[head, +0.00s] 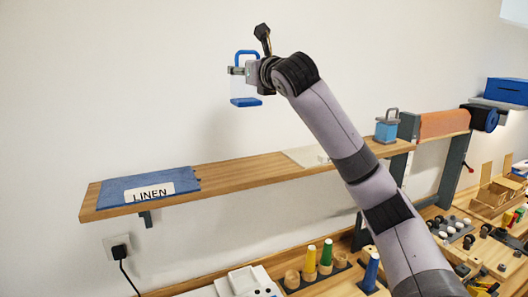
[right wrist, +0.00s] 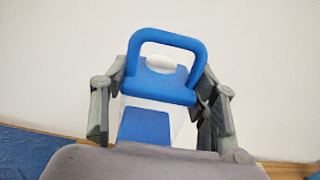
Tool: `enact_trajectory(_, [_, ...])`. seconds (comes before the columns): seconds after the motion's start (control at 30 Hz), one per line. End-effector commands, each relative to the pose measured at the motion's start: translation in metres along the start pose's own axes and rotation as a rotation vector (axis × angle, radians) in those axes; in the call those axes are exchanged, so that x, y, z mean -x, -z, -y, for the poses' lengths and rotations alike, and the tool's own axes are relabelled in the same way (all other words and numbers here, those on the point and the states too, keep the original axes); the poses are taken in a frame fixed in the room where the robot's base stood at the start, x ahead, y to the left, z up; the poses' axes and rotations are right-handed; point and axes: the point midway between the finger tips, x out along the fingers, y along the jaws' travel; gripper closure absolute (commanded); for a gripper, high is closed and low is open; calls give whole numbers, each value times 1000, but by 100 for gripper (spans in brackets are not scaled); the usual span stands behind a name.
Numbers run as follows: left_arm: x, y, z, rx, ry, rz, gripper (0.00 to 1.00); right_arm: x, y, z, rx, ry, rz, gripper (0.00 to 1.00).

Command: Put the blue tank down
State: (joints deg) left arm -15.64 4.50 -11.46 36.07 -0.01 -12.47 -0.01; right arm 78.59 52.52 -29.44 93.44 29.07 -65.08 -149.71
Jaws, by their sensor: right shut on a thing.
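The blue tank (head: 245,101) has a blue loop handle, a pale body and a blue band at its bottom. My right gripper (head: 238,71) is shut on it and holds it upright in the air, above and in front of the wall shelf (head: 240,172). In the right wrist view the tank (right wrist: 147,126) sits between the two fingers, its handle up. A blue mat labelled LINEN (head: 118,188) lies on the shelf's left end. A pale mat (head: 303,156) lies farther right, partly hidden by my arm. My left gripper is not in view.
A light blue tank with a grey handle (head: 386,131) stands on the shelf's right part. Bare shelf lies between the two mats. Below, a workbench carries colored cones (head: 326,256), trays and small parts. A plug (head: 119,250) is in the wall.

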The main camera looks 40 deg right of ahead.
Motion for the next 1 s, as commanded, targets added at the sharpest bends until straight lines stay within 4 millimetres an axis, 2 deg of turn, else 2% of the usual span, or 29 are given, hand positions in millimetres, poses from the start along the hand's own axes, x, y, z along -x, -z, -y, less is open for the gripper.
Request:
enact_trajectory(0.3, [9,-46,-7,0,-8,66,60,0,66,0,3,0,-3,82])
enact_trajectory(0.4, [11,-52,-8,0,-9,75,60,0,86,0,3,-1,-4,82])
enact_trajectory(0.53, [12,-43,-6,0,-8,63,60,0,112,-1,2,-2,-3,82])
enact_trajectory(0.7, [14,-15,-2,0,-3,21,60,0,139,-1,0,-1,-2,82])
enact_trajectory(0.77, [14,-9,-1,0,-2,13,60,0,146,-1,-1,-2,0,82])
enact_trajectory(1.0, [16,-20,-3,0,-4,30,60,0,162,0,0,-1,-1,82])
